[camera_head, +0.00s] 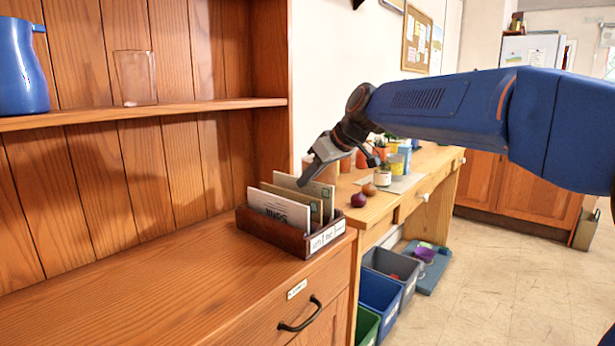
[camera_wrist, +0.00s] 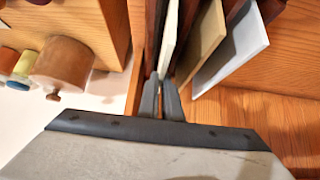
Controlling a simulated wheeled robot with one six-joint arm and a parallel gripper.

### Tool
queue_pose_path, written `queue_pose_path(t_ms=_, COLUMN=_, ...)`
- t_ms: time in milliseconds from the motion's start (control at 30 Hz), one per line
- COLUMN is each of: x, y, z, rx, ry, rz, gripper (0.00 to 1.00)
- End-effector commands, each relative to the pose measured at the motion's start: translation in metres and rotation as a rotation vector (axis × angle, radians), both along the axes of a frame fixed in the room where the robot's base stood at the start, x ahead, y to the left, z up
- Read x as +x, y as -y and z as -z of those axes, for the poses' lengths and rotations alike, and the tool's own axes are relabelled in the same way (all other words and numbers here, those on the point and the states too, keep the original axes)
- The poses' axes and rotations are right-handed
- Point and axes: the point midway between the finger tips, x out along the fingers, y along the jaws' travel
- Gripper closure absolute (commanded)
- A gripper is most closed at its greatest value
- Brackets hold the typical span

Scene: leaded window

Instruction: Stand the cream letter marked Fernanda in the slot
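A dark wooden letter rack (camera_head: 272,236) stands on the wooden counter and holds several letters. The pale cream letter (camera_head: 300,184) is upright at the rack's far side; its name is not readable. In the wrist view the cream letter (camera_wrist: 169,38) stands between dark dividers. The letter's bottom is hidden.
A blue jug (camera_head: 20,68) and a clear glass (camera_head: 135,78) stand on the shelf above. A purple onion (camera_head: 358,200) and several pots sit on the bench beyond the rack. Bins (camera_head: 380,292) stand below. The counter in front is clear.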

Motion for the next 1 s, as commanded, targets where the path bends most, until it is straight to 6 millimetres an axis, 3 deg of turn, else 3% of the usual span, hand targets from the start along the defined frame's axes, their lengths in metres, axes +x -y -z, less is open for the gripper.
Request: queue_pose_path(t_ms=1000, x=0.000, y=0.000, z=0.021, rx=0.000, ry=-0.001, rz=0.001, gripper=1.00)
